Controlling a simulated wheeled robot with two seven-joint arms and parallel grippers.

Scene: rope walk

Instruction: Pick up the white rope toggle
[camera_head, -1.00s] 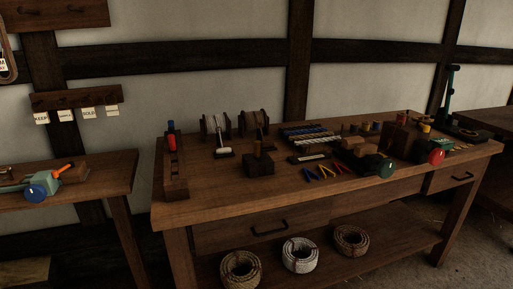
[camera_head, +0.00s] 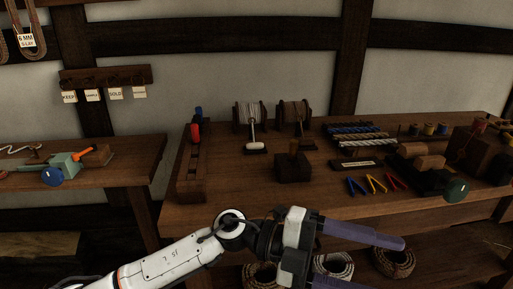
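A small white piece that looks like the rope toggle (camera_head: 256,147) lies on the table at the front of the left reel, at the lower end of a short white line. The reel of white rope (camera_head: 249,115) stands behind it. My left gripper (camera_head: 376,264) is in front of the table's front edge, below and right of the toggle and well apart from it. Its two purple fingers point right and are spread with nothing seen between them; the lower finger is cut off by the picture edge. My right gripper is not in view.
A dark block with a peg (camera_head: 293,167) stands right of and nearer than the toggle. A long wooden rack (camera_head: 192,170) with red and blue handles stands to the left. Colored tools (camera_head: 373,184) lie to the right. Rope coils (camera_head: 393,262) sit on the lower shelf.

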